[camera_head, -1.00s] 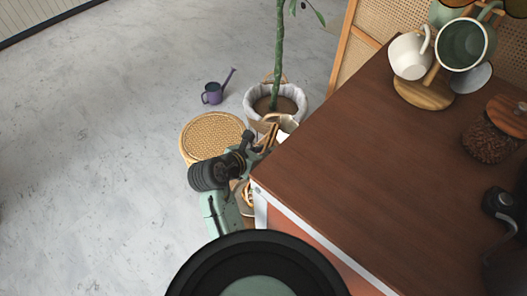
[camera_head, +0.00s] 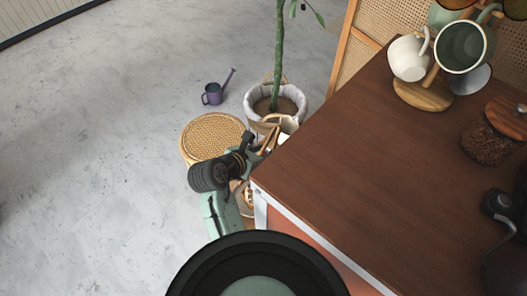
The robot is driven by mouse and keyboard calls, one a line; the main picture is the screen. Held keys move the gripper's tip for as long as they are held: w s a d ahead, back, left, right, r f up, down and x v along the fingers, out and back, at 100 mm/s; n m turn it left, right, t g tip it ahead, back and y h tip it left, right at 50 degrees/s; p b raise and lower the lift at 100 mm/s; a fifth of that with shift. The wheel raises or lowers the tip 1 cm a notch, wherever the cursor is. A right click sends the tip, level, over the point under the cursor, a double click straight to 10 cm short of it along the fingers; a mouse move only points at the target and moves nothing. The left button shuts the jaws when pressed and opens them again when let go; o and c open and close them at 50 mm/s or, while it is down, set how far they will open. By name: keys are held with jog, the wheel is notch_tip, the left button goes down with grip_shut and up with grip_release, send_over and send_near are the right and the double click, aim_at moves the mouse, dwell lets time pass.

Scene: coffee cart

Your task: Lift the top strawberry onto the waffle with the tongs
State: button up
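My gripper (camera_head: 262,143) is beside the left edge of the dark wooden cart top, beyond my arm's black wrist. Slim tan wooden pieces (camera_head: 270,137), which look like tongs, are at its fingers. I cannot tell whether the fingers are closed on them. A small part of a round, waffle-like thing (camera_head: 248,197) shows below the wrist, between my arm and the cart. The cart edge and my arm hide most of it. I see no strawberry in this view.
The cart top (camera_head: 370,170) fills the right side. On it are a mug stand (camera_head: 424,95) with several mugs and a jar of coffee beans (camera_head: 487,143). A woven stool (camera_head: 212,135), a potted plant (camera_head: 275,100) and a purple watering can (camera_head: 212,94) stand on the floor. Open floor lies left.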

notch_tip(320, 180, up, 3)
jog(key=p, duration=0.2)
jog(key=shift+f+p, duration=0.1)
jog(key=shift+p, duration=0.3)
notch_tip(320, 180, up, 6)
jog(key=shift+r, duration=0.55)
